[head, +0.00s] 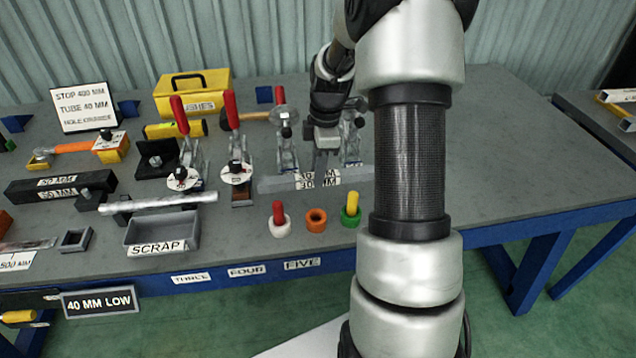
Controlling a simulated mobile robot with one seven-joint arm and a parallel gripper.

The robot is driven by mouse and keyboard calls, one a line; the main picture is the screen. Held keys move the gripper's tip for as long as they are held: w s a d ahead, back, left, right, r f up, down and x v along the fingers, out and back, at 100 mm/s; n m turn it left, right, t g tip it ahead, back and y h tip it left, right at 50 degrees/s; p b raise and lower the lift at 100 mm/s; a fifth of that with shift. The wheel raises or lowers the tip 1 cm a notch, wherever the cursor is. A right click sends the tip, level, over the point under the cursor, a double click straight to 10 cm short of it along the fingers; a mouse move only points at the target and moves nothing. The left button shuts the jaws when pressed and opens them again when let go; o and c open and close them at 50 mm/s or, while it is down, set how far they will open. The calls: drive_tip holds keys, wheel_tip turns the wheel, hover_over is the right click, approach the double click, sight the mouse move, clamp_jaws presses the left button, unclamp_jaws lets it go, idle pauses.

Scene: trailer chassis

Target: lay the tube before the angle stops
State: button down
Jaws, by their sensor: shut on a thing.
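My gripper (324,160) points down over the right-middle of the bench and is shut on a grey bar-shaped tube (280,184). White labels on the tube seem to read "30 MM". The tube lies roughly level, running left to right; my arm hides its right end. I cannot tell whether it touches the bench. A black angle-shaped piece (157,158) stands left of the clamps; I cannot tell for certain which parts are the angle stops. Toggle clamps with red handles (180,115) (231,110) stand behind and left of the tube.
A sign (84,107) reads "STOP 400 MM, TUBE 40 MM". Left are black "50 MM" bars (60,188), a silver tube (160,203) and a scrap tray (160,243). The bench's right side (500,150) is clear.

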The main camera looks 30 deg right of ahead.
drive_tip(key=shift+f+b, duration=0.3)
drive_tip(key=shift+f, duration=1.55)
drive_tip(key=shift+f, duration=0.1)
drive_tip(key=c, duration=1.5)
unclamp_jaws()
drive_tip(key=r, duration=0.4)
drive_tip(key=r+p, duration=0.1)
drive_tip(key=r, duration=0.3)
drive_tip(key=d+r+p, duration=0.1)
drive_tip(key=r, duration=0.3)
drive_tip(key=shift+s, duration=0.25)
